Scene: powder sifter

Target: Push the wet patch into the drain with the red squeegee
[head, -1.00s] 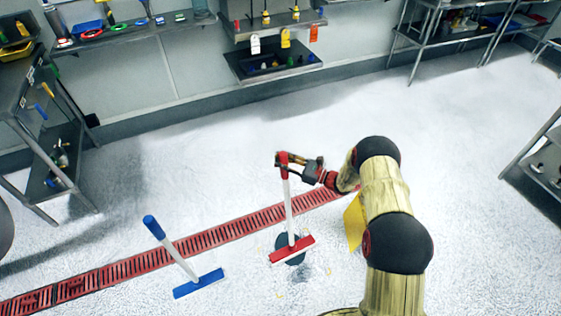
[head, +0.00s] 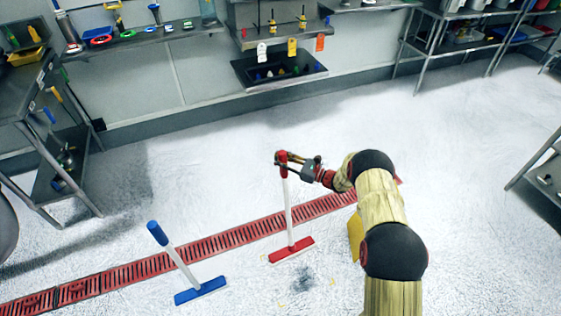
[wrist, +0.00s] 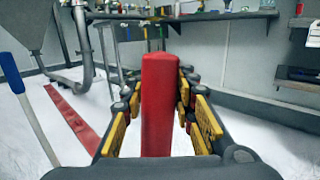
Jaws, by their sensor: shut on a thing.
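The red squeegee (head: 291,249) stands nearly upright on the white floor, its head just on the near side of the red slotted drain (head: 215,243). My gripper (head: 284,158) is shut on its red handle, which fills the middle of the wrist view (wrist: 161,105) between the yellow finger pads. The drain also shows as a red strip at left in the wrist view (wrist: 75,125). A faint dark smudge (head: 304,279) lies on the floor on the near side of the squeegee head, apart from the drain. No dark round patch shows at the head.
A blue squeegee (head: 201,291) stands tilted to the left, near the drain. A yellow object (head: 355,235) is partly hidden by my arm. Metal racks stand at left and right, shelves along the back wall. The floor beyond the drain is clear.

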